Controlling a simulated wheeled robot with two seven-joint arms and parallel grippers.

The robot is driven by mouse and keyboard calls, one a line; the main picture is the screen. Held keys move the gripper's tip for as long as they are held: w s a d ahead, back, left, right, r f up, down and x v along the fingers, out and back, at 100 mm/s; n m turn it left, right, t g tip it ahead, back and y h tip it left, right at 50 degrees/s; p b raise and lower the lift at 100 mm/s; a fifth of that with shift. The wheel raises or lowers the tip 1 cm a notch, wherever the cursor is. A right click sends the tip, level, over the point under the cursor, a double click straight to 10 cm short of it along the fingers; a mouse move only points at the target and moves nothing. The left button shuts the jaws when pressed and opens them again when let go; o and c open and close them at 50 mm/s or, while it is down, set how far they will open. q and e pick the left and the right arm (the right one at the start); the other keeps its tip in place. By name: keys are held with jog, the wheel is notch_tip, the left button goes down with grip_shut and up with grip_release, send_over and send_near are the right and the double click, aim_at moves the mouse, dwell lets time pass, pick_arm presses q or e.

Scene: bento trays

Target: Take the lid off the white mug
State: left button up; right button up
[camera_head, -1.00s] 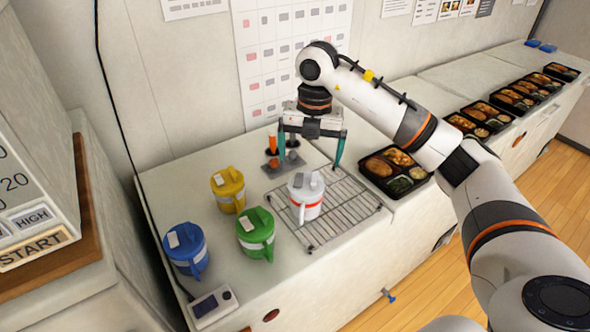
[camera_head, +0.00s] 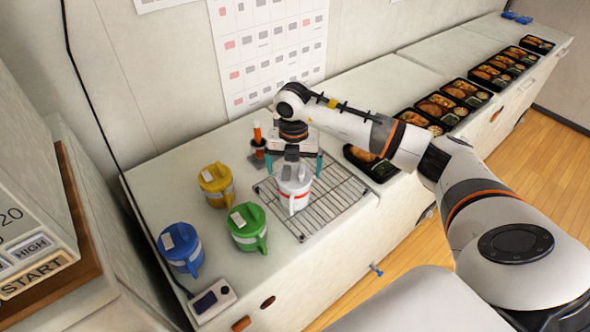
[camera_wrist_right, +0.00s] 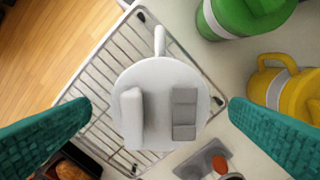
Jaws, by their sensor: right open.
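The white mug (camera_head: 294,201) with an orange-red band stands upright on the wire rack. Its pale lid (camera_head: 294,177) is on top. In the right wrist view the lid (camera_wrist_right: 160,85) shows from above, with a raised ridge and a grey block on it, and the mug handle points to the top of the picture. My right gripper (camera_head: 294,168) is directly above the mug, pointing down. Its teal fingers are open on either side of the lid, with space between them and the lid in the right wrist view (camera_wrist_right: 158,118). My left gripper is not in view.
The wire rack (camera_head: 335,192) lies on the white counter. A yellow mug (camera_head: 215,186), a green mug (camera_head: 246,228) and a blue mug (camera_head: 181,249) stand left of it. A holder with an orange-topped item (camera_head: 257,133) is behind. Several bento trays (camera_head: 462,92) line the right.

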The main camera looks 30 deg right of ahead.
jog(key=shift+s+f, duration=0.1)
jog(key=shift+f, duration=0.75)
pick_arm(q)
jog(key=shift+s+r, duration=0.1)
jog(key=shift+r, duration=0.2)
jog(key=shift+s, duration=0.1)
pick_arm(e)
jog(key=shift+c, duration=0.6)
